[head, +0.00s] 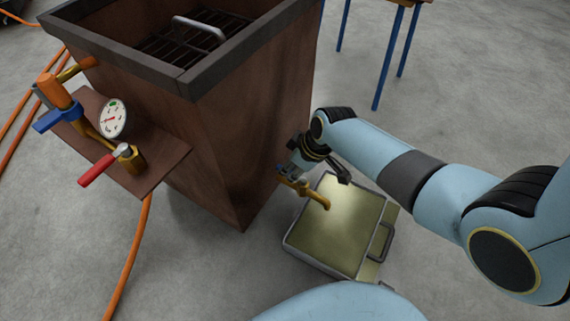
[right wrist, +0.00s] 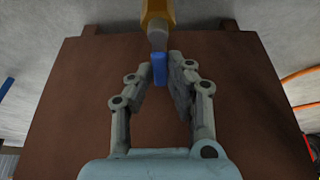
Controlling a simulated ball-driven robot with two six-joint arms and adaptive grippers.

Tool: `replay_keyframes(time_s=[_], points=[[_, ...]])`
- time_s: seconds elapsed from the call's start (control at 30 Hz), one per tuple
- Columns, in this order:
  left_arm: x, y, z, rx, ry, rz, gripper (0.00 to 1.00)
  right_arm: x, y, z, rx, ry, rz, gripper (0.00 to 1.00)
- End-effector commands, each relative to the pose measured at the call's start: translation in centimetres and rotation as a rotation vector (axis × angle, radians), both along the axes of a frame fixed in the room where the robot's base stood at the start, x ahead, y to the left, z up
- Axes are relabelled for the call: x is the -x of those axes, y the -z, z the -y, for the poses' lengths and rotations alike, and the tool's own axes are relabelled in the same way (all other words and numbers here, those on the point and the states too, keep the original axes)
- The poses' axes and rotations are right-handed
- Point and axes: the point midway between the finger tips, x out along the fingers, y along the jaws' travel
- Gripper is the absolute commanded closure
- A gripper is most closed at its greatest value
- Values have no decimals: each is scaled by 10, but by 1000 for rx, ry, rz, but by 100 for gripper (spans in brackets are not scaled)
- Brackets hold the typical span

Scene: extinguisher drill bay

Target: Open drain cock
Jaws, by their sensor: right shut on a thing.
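The drain cock (head: 318,194) is a brass tap low on the brown tank's right side, with its spout over the tray. Its brass end also shows at the top of the right wrist view (right wrist: 157,14). My right gripper (head: 288,171) is at the cock, and its fingers (right wrist: 161,70) are shut on the blue handle (right wrist: 159,68). The fingers partly hide the handle. Whether the cock is open cannot be told; no flowing liquid is visible. My left gripper is not in view.
The brown tank (head: 215,133) has a dark rim and grate. A shallow metal tray (head: 318,262) with a yellowish inside lies below the cock. At left, a side plate (head: 158,172) carries a gauge (head: 113,118), red lever (head: 98,169) and blue lever (head: 57,117). Orange hoses (head: 131,261) cross the floor.

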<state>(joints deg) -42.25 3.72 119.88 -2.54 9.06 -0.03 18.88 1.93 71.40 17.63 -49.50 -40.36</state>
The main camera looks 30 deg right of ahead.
Motion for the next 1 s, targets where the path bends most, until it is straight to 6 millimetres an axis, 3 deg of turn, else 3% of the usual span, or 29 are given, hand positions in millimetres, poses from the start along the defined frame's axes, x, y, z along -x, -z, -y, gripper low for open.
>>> replay_keyframes(time_s=[0.37,0.4,0.53,0.87,1.0], points=[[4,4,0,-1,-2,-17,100,1,1,0,0,-5,0,100],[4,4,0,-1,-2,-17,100,1,1,1,-1,-6,0,79],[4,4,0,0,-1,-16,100,1,0,1,0,-4,0,62],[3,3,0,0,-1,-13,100,1,-2,2,1,-4,0,62],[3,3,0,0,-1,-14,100,6,-16,5,1,-5,2,62]])
